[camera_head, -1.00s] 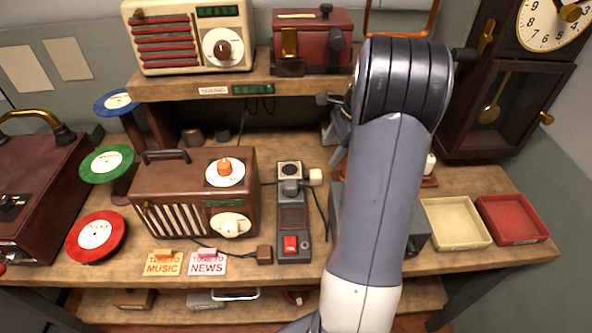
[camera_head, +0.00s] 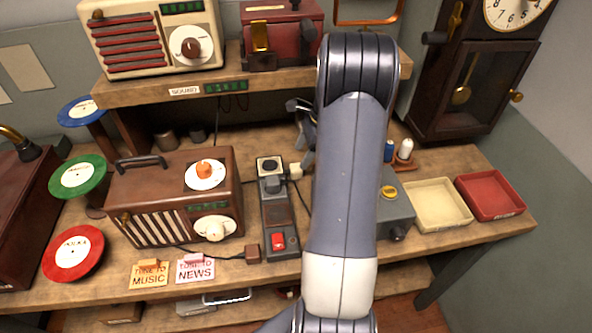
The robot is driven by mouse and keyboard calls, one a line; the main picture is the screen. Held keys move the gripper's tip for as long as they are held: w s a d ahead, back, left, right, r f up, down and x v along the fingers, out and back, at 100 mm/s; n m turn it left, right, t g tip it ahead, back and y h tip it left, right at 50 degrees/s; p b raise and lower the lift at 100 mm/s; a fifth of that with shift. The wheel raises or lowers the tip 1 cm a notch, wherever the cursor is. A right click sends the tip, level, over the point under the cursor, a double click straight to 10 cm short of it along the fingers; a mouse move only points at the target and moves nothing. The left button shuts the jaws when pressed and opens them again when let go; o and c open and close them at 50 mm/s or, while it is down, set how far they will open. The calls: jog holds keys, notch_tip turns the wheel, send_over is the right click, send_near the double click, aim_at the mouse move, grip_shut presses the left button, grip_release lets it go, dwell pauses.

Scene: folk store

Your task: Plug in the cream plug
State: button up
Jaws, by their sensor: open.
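The cream plug (camera_head: 296,171) is a small pale block just right of the upper end of a dark power strip (camera_head: 281,215). I cannot tell whether it touches the strip. A dark cord runs down from near it. My arm hides part of the gripper and the bench right of the strip.
A brown radio (camera_head: 168,200) stands left of the strip, with a brown plug (camera_head: 253,253) at the strip's near left side. A grey box (camera_head: 397,213), cream tray (camera_head: 440,203) and red tray (camera_head: 490,194) lie right of my arm. A shelf (camera_head: 150,88) overhangs the bench's back.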

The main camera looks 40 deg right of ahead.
aim_at(296, 167)
jog(key=shift+a+f, duration=0.15)
jog(key=shift+f, duration=0.2)
jog(key=x, duration=0.1)
jog(key=p+x, duration=0.1)
jog(key=x, duration=0.3)
jog(key=shift+s+a+f, duration=0.1)
jog(key=shift+s+a, duration=0.1)
jog(key=shift+s, duration=0.15)
jog(key=c, duration=1)
